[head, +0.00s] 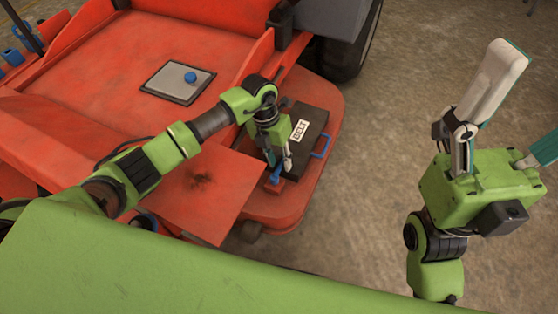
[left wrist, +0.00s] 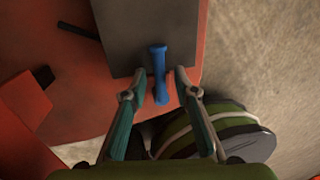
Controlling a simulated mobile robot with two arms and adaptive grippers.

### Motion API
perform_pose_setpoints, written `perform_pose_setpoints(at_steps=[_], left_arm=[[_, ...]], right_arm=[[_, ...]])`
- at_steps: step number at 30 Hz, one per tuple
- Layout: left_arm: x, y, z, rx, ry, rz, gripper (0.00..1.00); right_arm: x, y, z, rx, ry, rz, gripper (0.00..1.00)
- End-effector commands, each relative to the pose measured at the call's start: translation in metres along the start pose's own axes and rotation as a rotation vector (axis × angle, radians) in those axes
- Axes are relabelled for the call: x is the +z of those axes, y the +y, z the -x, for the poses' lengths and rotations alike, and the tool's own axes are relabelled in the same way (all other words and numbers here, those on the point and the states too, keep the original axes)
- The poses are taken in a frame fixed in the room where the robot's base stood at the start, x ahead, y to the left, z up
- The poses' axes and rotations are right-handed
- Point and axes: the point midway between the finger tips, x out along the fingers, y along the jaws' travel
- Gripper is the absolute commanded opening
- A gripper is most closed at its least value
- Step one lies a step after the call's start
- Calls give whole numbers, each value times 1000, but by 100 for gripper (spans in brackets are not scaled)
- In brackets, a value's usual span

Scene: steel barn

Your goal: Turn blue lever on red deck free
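A blue lever (head: 275,175) sits at the near edge of the dark cover marked BELT, on the red deck (head: 305,190). In the left wrist view the lever (left wrist: 158,72) runs lengthwise between my fingers, with a small red piece beside its lower end. My left gripper (head: 279,163) points down over the lever. Its fingers are open, one on each side, with gaps visible in the left wrist view (left wrist: 157,84). Exact height above the lever is hard to tell. My right gripper (head: 533,108) is spread open and empty at the right, away from the deck.
The dark BELT cover (head: 311,118) has a blue handle (head: 321,146) on its right side. A grey plate with a blue knob (head: 190,77) lies farther back on the red machine. A dark wheel (head: 345,55) stands behind. The concrete floor (head: 400,120) at right is clear.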

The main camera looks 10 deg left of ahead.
Motion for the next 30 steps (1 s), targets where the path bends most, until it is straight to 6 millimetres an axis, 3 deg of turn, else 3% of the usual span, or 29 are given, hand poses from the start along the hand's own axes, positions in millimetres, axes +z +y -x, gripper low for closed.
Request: perform_pose_setpoints(at_steps=[5, 9, 17, 21, 30], left_arm=[[0, 0, 0, 0, 0, 0, 28], [0, 0, 0, 0, 0, 0, 0], [0, 1, 3, 1, -3, 23, 0], [-2, 5, 7, 3, -19, 104, 0], [-3, 11, 5, 2, -52, 257, 0]], right_arm=[[0, 0, 0, 0, 0, 0, 79], [0, 0, 0, 0, 0, 0, 79], [-2, 0, -7, 0, 5, 0, 79], [-2, 1, 3, 22, -55, -7, 79], [-6, 2, -3, 34, -82, -11, 79]])
